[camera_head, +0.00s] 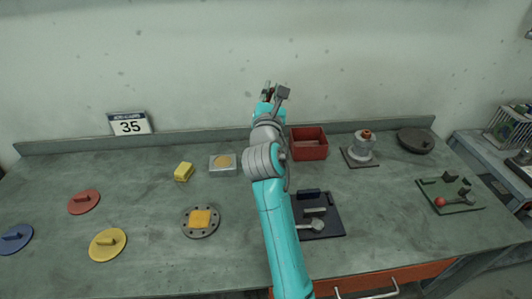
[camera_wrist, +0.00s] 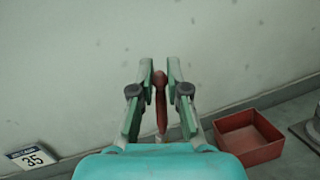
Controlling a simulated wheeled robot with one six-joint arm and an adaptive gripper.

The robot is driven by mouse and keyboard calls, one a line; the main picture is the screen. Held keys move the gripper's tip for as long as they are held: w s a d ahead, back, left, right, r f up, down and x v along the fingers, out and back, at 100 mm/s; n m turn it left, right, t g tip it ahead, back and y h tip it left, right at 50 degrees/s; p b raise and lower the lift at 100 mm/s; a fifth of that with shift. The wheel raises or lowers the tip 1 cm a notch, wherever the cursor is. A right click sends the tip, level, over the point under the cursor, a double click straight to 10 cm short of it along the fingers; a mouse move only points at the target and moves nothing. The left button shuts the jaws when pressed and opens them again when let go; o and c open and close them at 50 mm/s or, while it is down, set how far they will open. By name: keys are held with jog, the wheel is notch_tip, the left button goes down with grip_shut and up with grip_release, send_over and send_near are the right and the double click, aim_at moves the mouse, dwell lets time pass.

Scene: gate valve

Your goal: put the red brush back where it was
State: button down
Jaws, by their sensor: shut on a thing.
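My gripper (camera_head: 272,90) is raised above the back of the bench, in front of the wall. In the wrist view my gripper (camera_wrist: 160,70) is shut on the red brush (camera_wrist: 160,105), whose slim red handle stands roughly upright between the two fingers. The brush's lower end is partly hidden by my wrist. I cannot make out the brush in the head view. A dark mat (camera_head: 335,222) lies to the right of my arm with a dark block, a grey bar and a round-headed grey tool on it. My arm covers its left part.
A red open bin (camera_head: 309,153) stands at the back, right of my arm; it also shows in the wrist view (camera_wrist: 250,148). A grey valve part (camera_head: 363,147) stands beside it. A green mat (camera_head: 462,207) lies far right. A flange (camera_head: 183,226) and coloured discs lie left.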

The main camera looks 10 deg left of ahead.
notch_tip(320, 180, down, 10)
jog(key=shift+r, duration=0.15)
dwell(0.3)
jog(key=shift+f, duration=0.55)
jog(key=c, duration=1.2)
grip_release()
jog(key=shift+o, duration=0.2)
jog(key=r+v, duration=0.1)
jog(key=v, duration=1)
jog(key=shift+s, duration=0.5)
